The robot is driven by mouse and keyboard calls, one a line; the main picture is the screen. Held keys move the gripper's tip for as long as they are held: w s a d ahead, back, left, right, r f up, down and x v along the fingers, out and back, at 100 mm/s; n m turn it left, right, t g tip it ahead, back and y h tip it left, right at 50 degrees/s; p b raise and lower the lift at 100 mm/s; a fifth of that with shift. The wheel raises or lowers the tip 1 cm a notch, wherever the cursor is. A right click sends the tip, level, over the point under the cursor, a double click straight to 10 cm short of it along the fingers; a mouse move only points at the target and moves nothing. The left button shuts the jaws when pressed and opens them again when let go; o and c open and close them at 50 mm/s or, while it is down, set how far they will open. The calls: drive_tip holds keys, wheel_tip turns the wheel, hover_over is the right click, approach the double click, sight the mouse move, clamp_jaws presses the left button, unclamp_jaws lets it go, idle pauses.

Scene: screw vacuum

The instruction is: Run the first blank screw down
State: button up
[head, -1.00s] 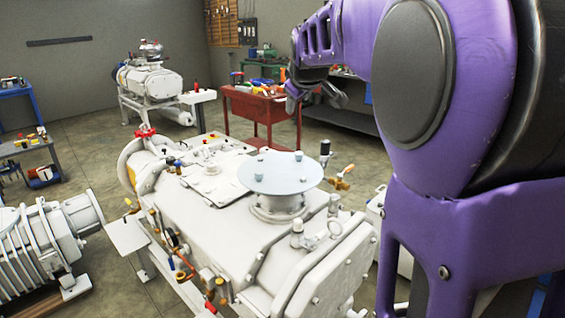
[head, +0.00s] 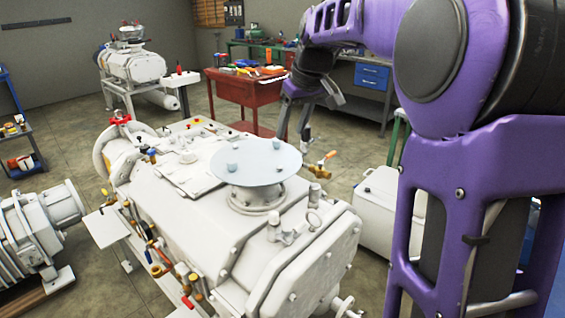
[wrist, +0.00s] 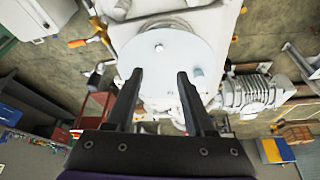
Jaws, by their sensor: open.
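The blank is a pale blue-grey round plate (head: 256,160) lying on the round neck on top of the big white vacuum pump (head: 190,210). Screw heads stand on it, one near its left side (head: 232,168) and one near its far right edge (head: 280,143). In the wrist view the plate (wrist: 172,62) lies beyond my fingers, with one screw (wrist: 158,47) between their lines and another (wrist: 197,72) by the right fingertip. My gripper (wrist: 160,74) is open and empty. In the head view my gripper (head: 293,130) hangs behind the plate, apparently above it.
A brass valve with an orange handle (head: 322,162) and a dark-topped fitting stand behind the plate. A red tool cart (head: 245,98) is farther back. A second pump (head: 135,66) stands at the back left, and a ribbed machine (head: 35,235) is at the left.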

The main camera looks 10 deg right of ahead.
sight(279, 167)
drive_tip(key=b+x, duration=0.1)
drive_tip(key=x, duration=1.1)
drive_tip(key=shift+w+f, duration=0.1)
clamp_jaws()
